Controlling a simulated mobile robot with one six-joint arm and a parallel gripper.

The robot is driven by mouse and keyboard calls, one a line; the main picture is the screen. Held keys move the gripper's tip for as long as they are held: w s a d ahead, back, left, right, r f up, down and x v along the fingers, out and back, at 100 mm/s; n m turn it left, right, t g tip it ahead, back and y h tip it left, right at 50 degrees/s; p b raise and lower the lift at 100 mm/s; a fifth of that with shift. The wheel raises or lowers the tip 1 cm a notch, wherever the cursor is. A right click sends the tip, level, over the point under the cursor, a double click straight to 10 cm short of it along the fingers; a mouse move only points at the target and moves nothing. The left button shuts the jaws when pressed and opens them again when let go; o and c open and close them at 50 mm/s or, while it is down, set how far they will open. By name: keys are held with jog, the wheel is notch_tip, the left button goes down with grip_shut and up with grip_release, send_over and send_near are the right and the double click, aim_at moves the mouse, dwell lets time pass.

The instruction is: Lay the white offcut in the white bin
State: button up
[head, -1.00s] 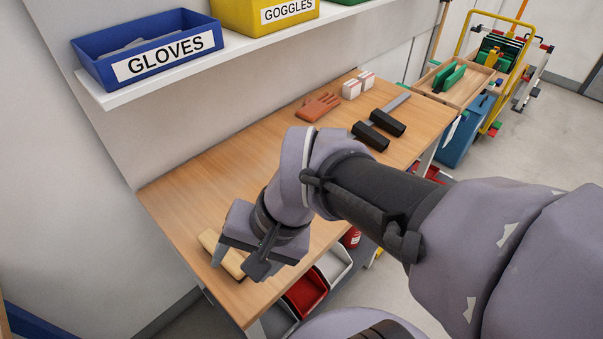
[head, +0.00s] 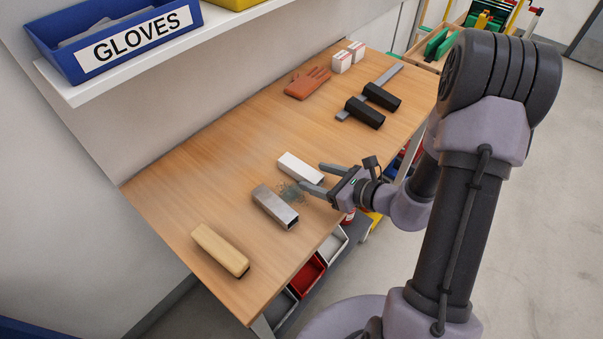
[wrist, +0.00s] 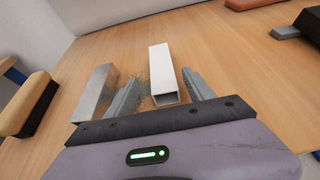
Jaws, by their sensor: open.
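The white offcut (head: 299,167), a short hollow square tube, lies on the workbench beside a grey metal offcut. It also shows in the wrist view (wrist: 161,70), lying between the fingers with its open end toward me. My gripper (head: 312,176) is open and empty at the near right end of the white offcut, one finger to each side. I cannot tell whether the fingers touch it or how high they are. The white bin (head: 332,247) appears to be the pale one below the bench's front edge, beside a red bin; its inside is only partly visible.
The grey metal offcut (head: 275,207) lies close to the left finger, with dark filings (head: 291,192) beside it. A wooden-backed brush (head: 220,250) lies farther left. The red bin (head: 308,274) hangs below the edge.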

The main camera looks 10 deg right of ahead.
aim_at(309, 173)
jog(key=b+x, duration=0.2)
jog(key=x, duration=0.4)
jog(key=shift+w, duration=0.3)
jog(key=shift+r, duration=0.1)
grip_shut()
jog(key=r+p, duration=0.2)
jog(key=r, duration=0.2)
jog(key=r+p, duration=0.2)
jog(key=r, duration=0.3)
jog(key=shift+s+r, duration=0.1)
jog(key=shift+s, duration=0.15)
jog(key=shift+m+t+h, duration=0.5)
jog(key=shift+m+h, duration=0.1)
jog(key=shift+m, duration=0.1)
jog(key=s, duration=0.1)
jog(key=s+f, duration=0.1)
jog(key=s, duration=0.1)
jog(key=s+f, duration=0.1)
jog(key=s, duration=0.1)
jog(key=shift+d, duration=0.3)
